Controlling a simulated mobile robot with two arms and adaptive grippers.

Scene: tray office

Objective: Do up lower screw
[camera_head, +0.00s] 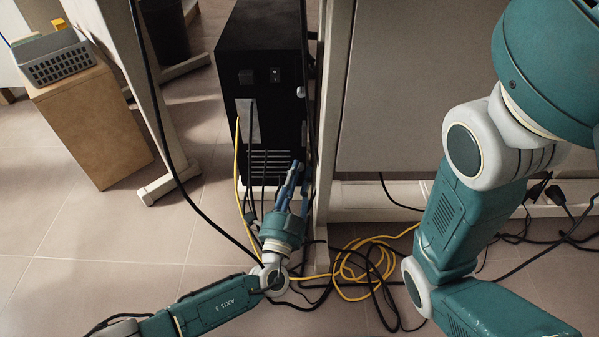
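A small light-coloured screw head (300,92) shows on the upper right edge of that panel. The lower screw cannot be made out; the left gripper covers the lower right edge. My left gripper (294,172) points at that lower right edge, beside the vent slots. Its fingers look close together, but whether they are open or shut, or touch a screw, I cannot tell. My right arm crosses the right side, and its gripper is out of view.
Black and yellow cables (358,268) hang from the tower and tangle on the floor near my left wrist. A white desk leg (330,120) stands close right of the tower. A wooden box (92,125) bears a grey basket (58,68) at left.

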